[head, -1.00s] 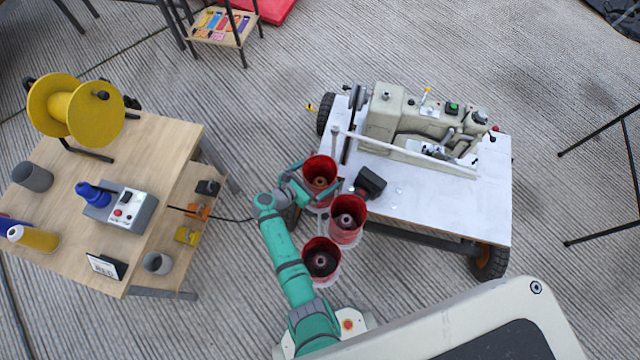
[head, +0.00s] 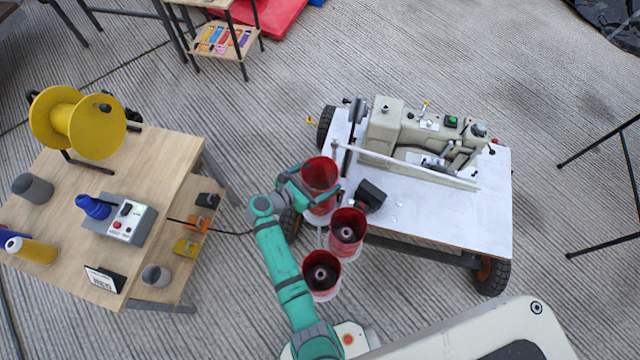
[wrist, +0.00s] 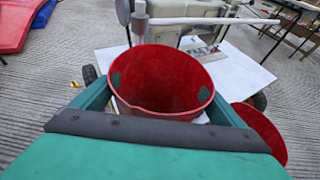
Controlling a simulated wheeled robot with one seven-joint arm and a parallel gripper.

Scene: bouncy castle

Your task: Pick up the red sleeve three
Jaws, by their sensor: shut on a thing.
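Three red sleeves stand in a row along the left end of the white cart. My gripper (head: 305,191) is shut on the far red sleeve (head: 320,172), with a finger on each side of it. In the wrist view this sleeve (wrist: 162,85) is upright between my fingers, its inside looking empty. The middle red sleeve (head: 347,225) and the near red sleeve (head: 321,268) each have a spool-like core inside. Part of another red sleeve (wrist: 262,132) shows at the right of the wrist view. No number is readable on the sleeves.
The white-topped cart (head: 450,220) carries a sewing machine (head: 415,135), a thin pale rod and a small black block (head: 370,194) close to the sleeves. A wooden table (head: 165,170) with a yellow reel (head: 78,122) stands at left.

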